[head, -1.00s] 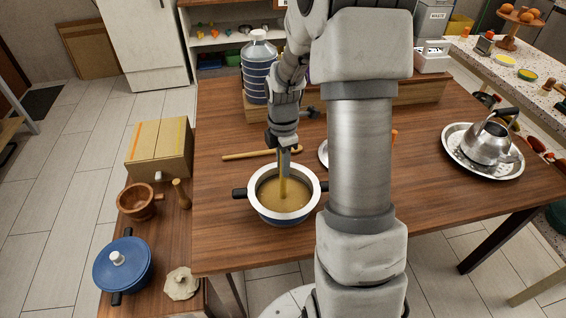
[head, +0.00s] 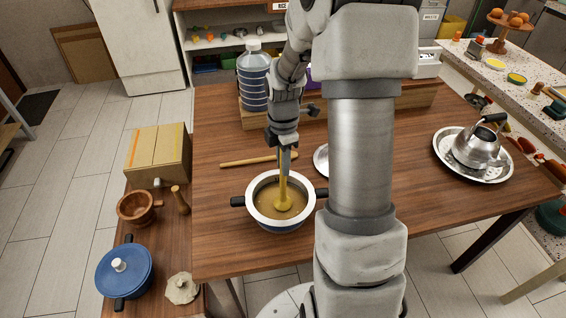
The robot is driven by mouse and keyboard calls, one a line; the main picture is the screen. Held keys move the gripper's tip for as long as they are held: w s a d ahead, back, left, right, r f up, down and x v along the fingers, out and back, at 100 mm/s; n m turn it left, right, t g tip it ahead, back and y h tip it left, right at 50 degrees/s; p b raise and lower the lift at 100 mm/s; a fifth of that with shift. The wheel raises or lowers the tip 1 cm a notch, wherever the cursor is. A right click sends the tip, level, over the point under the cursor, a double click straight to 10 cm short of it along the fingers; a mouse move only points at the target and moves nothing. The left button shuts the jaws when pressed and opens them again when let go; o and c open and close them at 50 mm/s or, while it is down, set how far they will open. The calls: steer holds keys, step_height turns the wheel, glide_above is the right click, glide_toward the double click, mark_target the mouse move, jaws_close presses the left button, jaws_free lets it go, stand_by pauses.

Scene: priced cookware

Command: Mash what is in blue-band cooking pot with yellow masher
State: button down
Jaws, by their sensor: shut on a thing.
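The cooking pot (head: 270,221) with a white rim, blue band and dark side handles stands on the wooden table. Yellowish-brown contents (head: 266,204) fill much of it. The yellow masher (head: 284,196) stands nearly upright in the pot, its round head showing at the surface of the contents. My gripper (head: 284,151) is above the pot, shut on the upper part of the masher. The top of the masher is hidden by the gripper.
A wooden stick-like utensil (head: 247,161) lies behind the pot. My arm hides part of a metal lid or plate (head: 321,158) to the right. A kettle (head: 481,147) stands on a metal tray (head: 448,158). A blue lidded pot (head: 126,270) sits on the lower bench at left.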

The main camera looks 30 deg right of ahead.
steer(key=shift+r+p, duration=1.95)
steer(key=shift+r, duration=0.75)
